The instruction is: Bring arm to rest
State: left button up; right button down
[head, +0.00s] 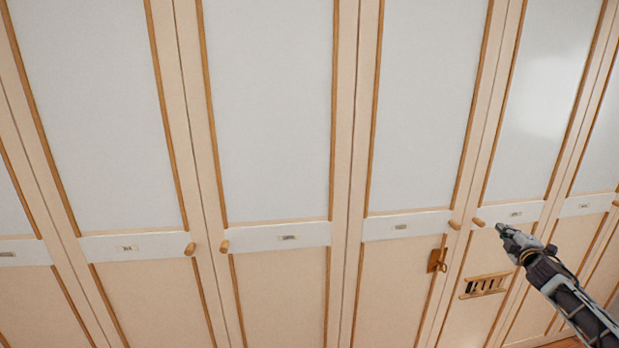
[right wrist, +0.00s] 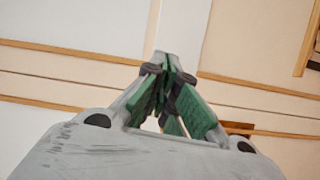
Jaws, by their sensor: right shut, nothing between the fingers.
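My right gripper (head: 503,232) comes in from the lower right in the head view, in front of the wardrobe doors. In the right wrist view its green-padded fingers (right wrist: 170,75) are together with nothing between them. Its tip appears close to a wooden knob (head: 478,222) on a right-hand door; I cannot tell whether they touch. My left gripper is outside both views.
A row of tall wardrobe doors (head: 270,110) with pale panels fills the view, all apparently shut. More knobs (head: 190,249) stick out from them. A brown latch (head: 437,260) and a slotted wooden holder (head: 484,285) are on the lower doors at right.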

jog(key=s+d+f+m+g+h, duration=0.15)
jog(key=d+f+m, duration=0.25)
jog(key=f, duration=0.4)
jog(key=s+d+f+m+g+h, duration=0.1)
jog(key=s+d+f+m+g, duration=0.25)
jog(key=f, duration=0.45)
jog(key=s+a+f+m+g+y, duration=0.1)
jog(key=s+a+f, duration=0.35)
jog(key=f, duration=0.65)
jog(key=s+a+f+m+g+y, duration=0.15)
jog(key=s+a+f, duration=0.3)
jog(key=f, duration=0.65)
jog(key=s+a+f+g, duration=0.25)
jog(key=s+f, duration=0.25)
jog(key=f, duration=0.7)
jog(key=s+a+f+g+y, duration=0.3)
jog(key=s+a+f, duration=1.6)
jog(key=s+a, duration=0.15)
jog(key=s+a+f+g+y, duration=0.1)
jog(key=s+a+f, duration=0.2)
jog(key=s+a, duration=0.6)
jog(key=s+a+f+m+g+y, duration=0.1)
jog(key=s+a+f, duration=0.3)
jog(key=s+a, duration=0.6)
jog(key=s+g, duration=0.1)
jog(key=s, duration=0.7)
jog(key=shift+f, duration=0.1)
